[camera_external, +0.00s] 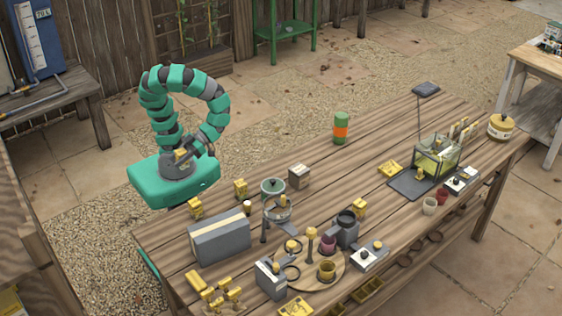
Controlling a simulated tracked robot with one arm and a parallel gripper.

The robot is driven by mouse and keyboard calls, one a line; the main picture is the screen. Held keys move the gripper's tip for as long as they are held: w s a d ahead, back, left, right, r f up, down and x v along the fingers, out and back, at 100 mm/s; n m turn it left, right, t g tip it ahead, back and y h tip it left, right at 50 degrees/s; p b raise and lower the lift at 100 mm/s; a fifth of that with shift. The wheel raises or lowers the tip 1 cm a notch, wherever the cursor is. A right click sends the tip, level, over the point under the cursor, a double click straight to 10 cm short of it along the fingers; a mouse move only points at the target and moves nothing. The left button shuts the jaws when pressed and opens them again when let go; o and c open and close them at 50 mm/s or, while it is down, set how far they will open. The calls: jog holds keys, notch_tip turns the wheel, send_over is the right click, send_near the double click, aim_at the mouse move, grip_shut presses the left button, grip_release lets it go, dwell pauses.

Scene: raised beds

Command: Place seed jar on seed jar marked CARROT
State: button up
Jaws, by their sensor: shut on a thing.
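My teal arm arches up from my base at the far left of the table and curls back down. My gripper (184,156) hangs low over my own teal deck, off the table. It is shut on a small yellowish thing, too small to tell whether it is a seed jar. A green cylinder with an orange band (341,129), perhaps a seed jar or two stacked, stands upright at the table's far edge. No lettering reading CARROT can be made out.
The wooden table (345,180) is crowded at its near left with a grey box (220,238), a lidded green jar (272,189), a dark grey pot (346,228) and small yellow parts. A glass box (437,154) stands at right. The wood around the green-orange cylinder is clear.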

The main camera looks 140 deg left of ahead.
jog(key=w+d+b, duration=0.1)
jog(key=w, duration=0.4)
jog(key=w+d+f+b, duration=0.1)
jog(key=w+d, duration=0.1)
jog(key=w, duration=0.3)
jog(key=w+d, duration=0.1)
jog(key=w, duration=0.4)
jog(key=shift+d+f+b, duration=0.35)
jog(key=shift+b, duration=0.05)
notch_tip(320, 180, down, 3)
jog(key=shift+s+f+b, duration=0.1)
jog(key=shift+f+b, duration=0.1)
jog(key=shift+b, duration=0.55)
jog(key=o, duration=1)
jog(key=shift+o, duration=0.2)
jog(key=shift+a+r, duration=0.1)
jog(key=p+v, duration=0.3)
jog(key=v, duration=0.9)
